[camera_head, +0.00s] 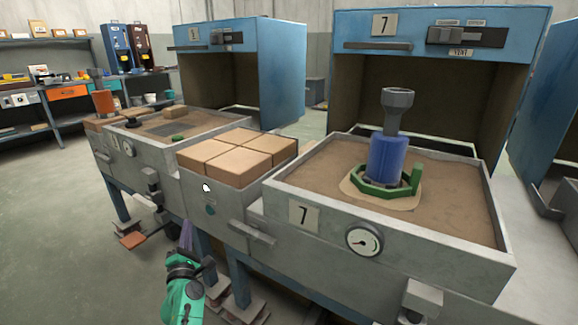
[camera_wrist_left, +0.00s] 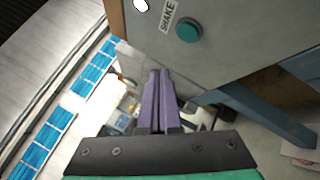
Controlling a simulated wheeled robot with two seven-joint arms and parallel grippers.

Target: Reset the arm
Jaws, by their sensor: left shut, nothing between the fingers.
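My left gripper (camera_head: 187,237) is low in front of the workbench in the head view, below the brick tray and apart from it. Its purple fingers also show in the left wrist view (camera_wrist_left: 160,97), pressed together with nothing between them. Part of my green left arm (camera_head: 184,290) shows at the bottom of the head view. My right gripper is in neither view.
The number 7 sand tray (camera_head: 290,242) holds a blue cylinder (camera_head: 386,158) in a green ring (camera_head: 372,190). Left of it are several tan bricks (camera_head: 235,158). A green button (camera_wrist_left: 188,30) labelled SHAKE is on the bench front. Open floor (camera_head: 60,230) lies left.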

